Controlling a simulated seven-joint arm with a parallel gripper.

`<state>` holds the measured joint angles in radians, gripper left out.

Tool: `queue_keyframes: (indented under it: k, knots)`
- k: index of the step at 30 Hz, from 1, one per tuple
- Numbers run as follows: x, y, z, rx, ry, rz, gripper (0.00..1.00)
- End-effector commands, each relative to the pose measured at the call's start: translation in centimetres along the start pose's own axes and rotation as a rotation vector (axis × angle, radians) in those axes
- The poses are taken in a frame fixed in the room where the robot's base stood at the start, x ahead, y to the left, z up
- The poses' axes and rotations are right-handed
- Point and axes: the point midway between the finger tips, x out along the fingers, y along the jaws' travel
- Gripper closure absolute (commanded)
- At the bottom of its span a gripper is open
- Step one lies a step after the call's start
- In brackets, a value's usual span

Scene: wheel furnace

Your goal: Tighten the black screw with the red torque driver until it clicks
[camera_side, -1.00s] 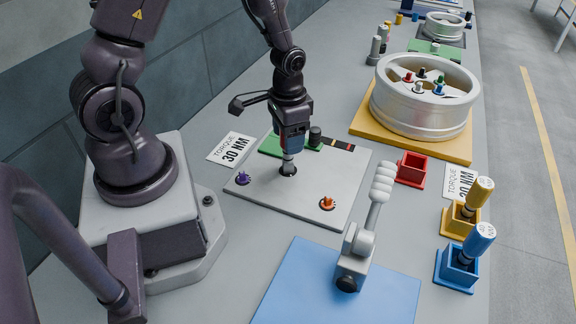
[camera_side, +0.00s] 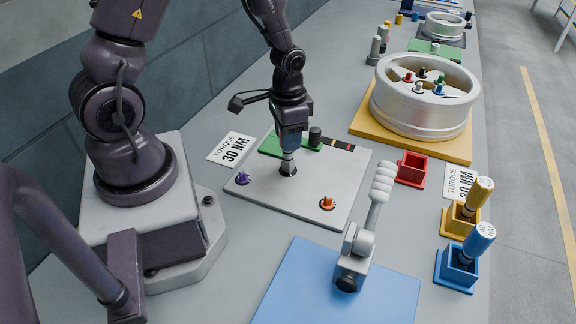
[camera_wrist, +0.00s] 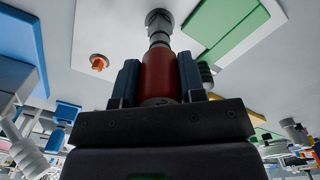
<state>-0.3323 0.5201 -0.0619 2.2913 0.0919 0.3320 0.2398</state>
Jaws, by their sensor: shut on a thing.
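My gripper (camera_wrist: 160,85) is shut on the red torque driver (camera_wrist: 157,72), which points down in the side view, where my gripper (camera_side: 291,140) stands over the light grey plate (camera_side: 260,200). The driver's metal shaft (camera_side: 287,161) reaches down to the black screw (camera_side: 288,170) near the plate's upper middle. In the wrist view the driver's tip meets the dark screw head (camera_wrist: 158,18). I cannot tell how far the screw is seated. The empty red holder (camera_side: 411,169) is right of the plate.
A purple screw (camera_side: 242,178) and an orange screw (camera_side: 327,203) stand on the plate. A grey lever tool (camera_side: 362,240) stands on the blue mat (camera_side: 330,290). Yellow (camera_side: 478,193) and blue (camera_side: 478,240) drivers stand in holders at right; a wheel (camera_side: 424,100) is behind.

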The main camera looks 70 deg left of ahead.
Motion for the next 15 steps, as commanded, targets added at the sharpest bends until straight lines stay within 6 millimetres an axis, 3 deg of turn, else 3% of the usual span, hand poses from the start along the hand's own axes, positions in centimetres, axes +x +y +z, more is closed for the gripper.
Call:
queue_keyframes:
  k: [4, 6, 8, 14, 15]
  knots:
    - [0.02, 0.03, 0.02, 0.124, -0.001, 0.0, 0.91]
    - [0.03, 0.01, 0.03, 0.212, -0.001, 0.0, 1.0]
    - [0.03, 0.04, 0.02, 0.266, -0.001, 0.0, 1.0]
    - [0.03, 0.05, 0.03, 0.293, -0.002, -0.001, 1.0]
    - [0.03, 0.05, 0.03, 0.293, -0.002, -0.001, 0.61]
